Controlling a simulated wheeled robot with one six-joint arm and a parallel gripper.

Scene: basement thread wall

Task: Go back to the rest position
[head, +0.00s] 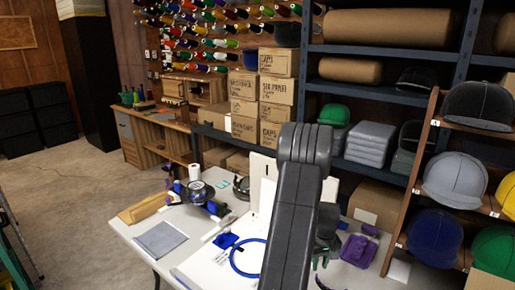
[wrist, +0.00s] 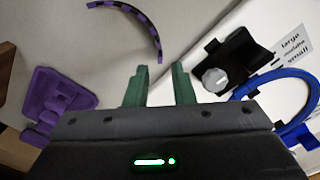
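My gripper (wrist: 159,84) shows in the wrist view with two green fingers set apart and nothing between them. In the head view only a bit of it shows, low behind my dark arm, over the right part of the white table. Below the fingertips in the wrist view is pale table surface. A blue hoop (head: 236,258) lies on a white board at the table's front, and it also shows in the wrist view (wrist: 296,128) at the right.
A purple fixture (head: 359,250) stands at the table's right; it also shows in the wrist view (wrist: 57,103). A black clamp with a silver knob (wrist: 216,79) lies right of the fingers. A grey cloth (head: 160,239) lies at the left. Shelves with caps rise behind.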

